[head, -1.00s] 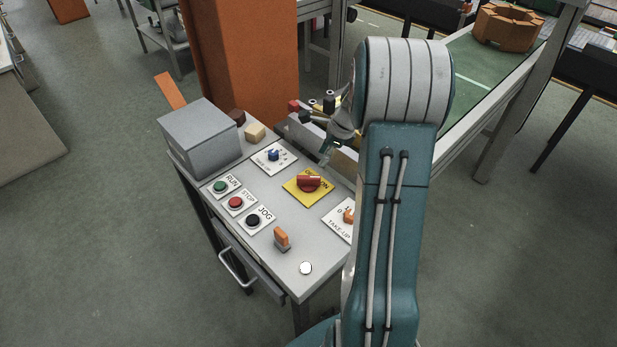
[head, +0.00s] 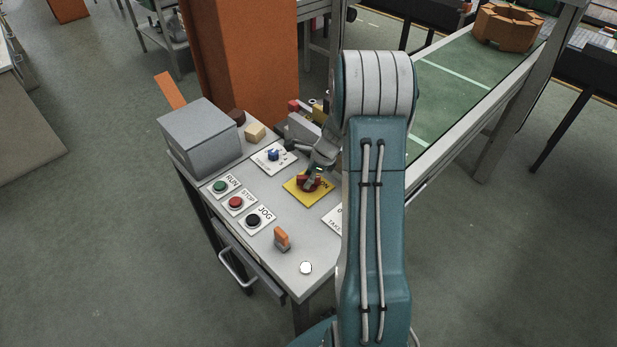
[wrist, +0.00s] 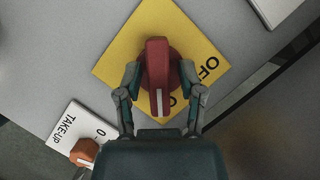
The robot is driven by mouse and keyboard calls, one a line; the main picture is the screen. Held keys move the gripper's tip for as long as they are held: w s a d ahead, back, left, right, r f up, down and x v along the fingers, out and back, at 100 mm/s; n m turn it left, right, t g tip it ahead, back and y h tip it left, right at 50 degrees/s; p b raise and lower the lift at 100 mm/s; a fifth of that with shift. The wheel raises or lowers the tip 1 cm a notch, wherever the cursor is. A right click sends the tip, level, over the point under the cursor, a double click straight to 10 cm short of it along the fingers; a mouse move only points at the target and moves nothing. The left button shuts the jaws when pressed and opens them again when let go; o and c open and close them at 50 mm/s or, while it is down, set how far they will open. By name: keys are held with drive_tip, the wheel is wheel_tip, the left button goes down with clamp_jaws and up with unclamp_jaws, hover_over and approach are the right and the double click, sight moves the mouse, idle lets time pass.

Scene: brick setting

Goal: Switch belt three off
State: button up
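A red rotary switch (wrist: 157,62) sits on a yellow square plate (wrist: 120,64) on the grey console. Its handle has a white line at the end that points down in the wrist view, beside partly hidden lettering. The word OFF is printed to its right. In the head view the switch and its yellow plate (head: 293,190) are partly covered by my gripper (head: 314,178). My gripper (wrist: 160,76) is open, with one finger on each side of the red handle. A gap seems to show between each fingertip and the handle.
The console also carries a blue selector (head: 273,155), RUN (head: 219,187), STOP (head: 236,202) and JOG (head: 253,220) buttons, an orange lever (head: 281,238) and an orange TAKE-UP knob (wrist: 84,151). A grey box (head: 200,140) stands at the back left. A green belt (head: 455,85) runs behind.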

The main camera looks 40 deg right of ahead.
clamp_jaws()
drive_tip(key=shift+n, duration=0.4)
drive_tip(key=n+g, duration=0.1)
drive_tip(key=n, duration=0.1)
drive_tip(key=shift+n+y, duration=0.3)
drive_tip(key=shift+n, duration=0.1)
drive_tip(key=n+g, duration=0.1)
drive_tip(key=n, duration=0.3)
drive_tip(key=shift+w+g, duration=0.1)
drive_tip(key=shift+g, duration=0.3)
drive_tip(key=n+g, duration=0.1)
drive_tip(key=n, duration=0.2)
drive_tip(key=n+g, duration=0.1)
drive_tip(key=n, duration=0.1)
drive_tip(key=shift+n, duration=0.4)
drive_tip(key=n+g+h, duration=0.1)
drive_tip(key=n, duration=0.3)
drive_tip(key=shift+n+h, duration=0.3)
drive_tip(key=shift+n, duration=0.1)
